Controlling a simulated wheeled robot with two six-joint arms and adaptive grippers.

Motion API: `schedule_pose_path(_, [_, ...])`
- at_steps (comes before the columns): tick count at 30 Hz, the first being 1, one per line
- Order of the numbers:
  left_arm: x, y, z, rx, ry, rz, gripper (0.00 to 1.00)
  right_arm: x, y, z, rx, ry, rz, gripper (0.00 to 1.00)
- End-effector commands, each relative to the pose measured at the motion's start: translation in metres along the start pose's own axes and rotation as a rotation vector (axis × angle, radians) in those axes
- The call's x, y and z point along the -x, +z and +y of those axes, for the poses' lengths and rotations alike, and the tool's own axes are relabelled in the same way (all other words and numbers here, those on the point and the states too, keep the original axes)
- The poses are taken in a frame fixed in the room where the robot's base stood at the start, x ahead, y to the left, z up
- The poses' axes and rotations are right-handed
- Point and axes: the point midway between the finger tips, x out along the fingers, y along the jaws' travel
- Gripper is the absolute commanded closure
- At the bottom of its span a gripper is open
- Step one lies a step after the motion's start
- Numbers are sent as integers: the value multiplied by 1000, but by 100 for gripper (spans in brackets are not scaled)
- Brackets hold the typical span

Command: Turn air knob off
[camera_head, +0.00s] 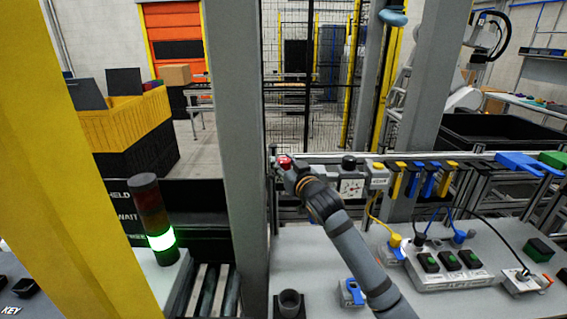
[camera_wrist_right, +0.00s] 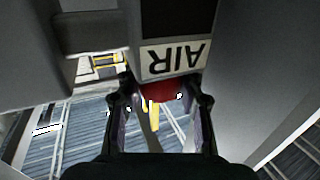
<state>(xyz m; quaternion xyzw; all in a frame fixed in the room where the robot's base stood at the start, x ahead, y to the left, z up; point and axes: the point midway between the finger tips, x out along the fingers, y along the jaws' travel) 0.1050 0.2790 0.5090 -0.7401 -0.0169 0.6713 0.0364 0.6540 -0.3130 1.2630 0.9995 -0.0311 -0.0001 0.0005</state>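The red air knob (camera_head: 284,162) sits on a grey fixture on the rail beside the grey post. In the right wrist view the red knob (camera_wrist_right: 160,92) shows just below a white label that reads AIR upside down (camera_wrist_right: 173,60). My right gripper (camera_head: 291,168) is at the knob in the head view, and its arm hides part of the fixture. In the wrist view its fingers (camera_wrist_right: 160,105) are spread apart, one on each side of the knob. Whether they touch it is hard to tell. My left gripper is not in view.
A grey post (camera_head: 235,130) stands close to the left of the knob. A gauge box (camera_head: 351,187) and yellow and blue clips lie to the right along the rail. A grey switch box (camera_head: 450,268) is on the table below. A lit green signal tower (camera_head: 161,242) stands at left.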

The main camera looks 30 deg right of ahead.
Motion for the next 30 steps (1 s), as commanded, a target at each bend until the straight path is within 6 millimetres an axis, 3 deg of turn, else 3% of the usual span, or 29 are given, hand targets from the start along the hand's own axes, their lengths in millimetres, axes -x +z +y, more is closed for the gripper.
schedule_pose_path(5, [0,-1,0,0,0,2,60,0,0,0,-1,0,0,95])
schedule_pose_path(11, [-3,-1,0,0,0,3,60,-1,1,-2,-6,65,2,95])
schedule_pose_path(21, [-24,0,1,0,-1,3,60,-1,4,-1,-9,346,2,95])
schedule_pose_path(30, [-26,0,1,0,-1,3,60,0,0,0,-2,405,-1,95])
